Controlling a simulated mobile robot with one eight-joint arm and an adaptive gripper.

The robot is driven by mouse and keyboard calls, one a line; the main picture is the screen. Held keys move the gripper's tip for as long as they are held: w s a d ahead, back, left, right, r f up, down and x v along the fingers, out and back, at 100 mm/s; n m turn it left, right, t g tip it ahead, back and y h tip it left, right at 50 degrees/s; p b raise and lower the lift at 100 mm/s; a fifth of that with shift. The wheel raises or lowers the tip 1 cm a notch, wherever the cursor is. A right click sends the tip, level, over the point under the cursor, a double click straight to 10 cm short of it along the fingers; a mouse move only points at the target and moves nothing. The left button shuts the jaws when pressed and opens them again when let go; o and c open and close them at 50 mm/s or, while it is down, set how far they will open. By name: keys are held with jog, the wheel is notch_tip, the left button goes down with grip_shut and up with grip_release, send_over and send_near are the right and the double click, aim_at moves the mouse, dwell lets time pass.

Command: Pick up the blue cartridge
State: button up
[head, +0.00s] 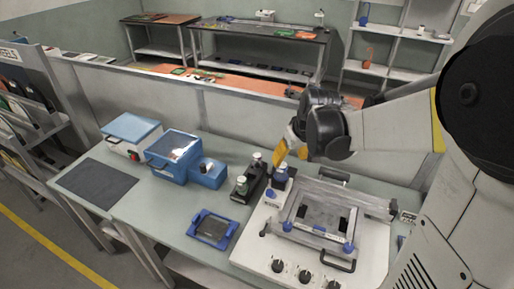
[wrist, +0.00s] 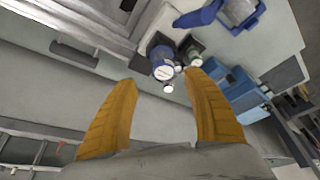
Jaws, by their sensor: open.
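My gripper (head: 282,153) has yellow fingers and hangs open over the bench. In the wrist view the open gripper (wrist: 162,80) shows both fingers apart with nothing between them. A blue cylindrical piece with a pale top (head: 281,173), which may be the blue cartridge, stands just below the fingertips, beside the white machine. It also shows in the wrist view as a blue round body (wrist: 158,48) beyond the fingertips, apart from them. I cannot tell for sure that this is the cartridge. A small blue block (head: 208,174) with a dark knob stands further left.
A black holder with pale-topped parts (head: 247,184) stands left of the blue piece. The white machine (head: 300,262) with a metal frame fills the right. A blue tray (head: 212,229), blue box (head: 173,158) and dark mat (head: 97,184) lie left. A grey partition (head: 230,120) runs behind.

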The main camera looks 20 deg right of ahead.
aim_at(283, 166)
jog(key=x, duration=0.2)
jog(key=b+x, duration=0.1)
jog(key=x, duration=0.2)
jog(key=b+x, duration=0.1)
jog(key=x, duration=0.1)
jog(key=shift+w+a+f, duration=0.25)
jog(key=shift+w+a, duration=0.05)
grip_shut()
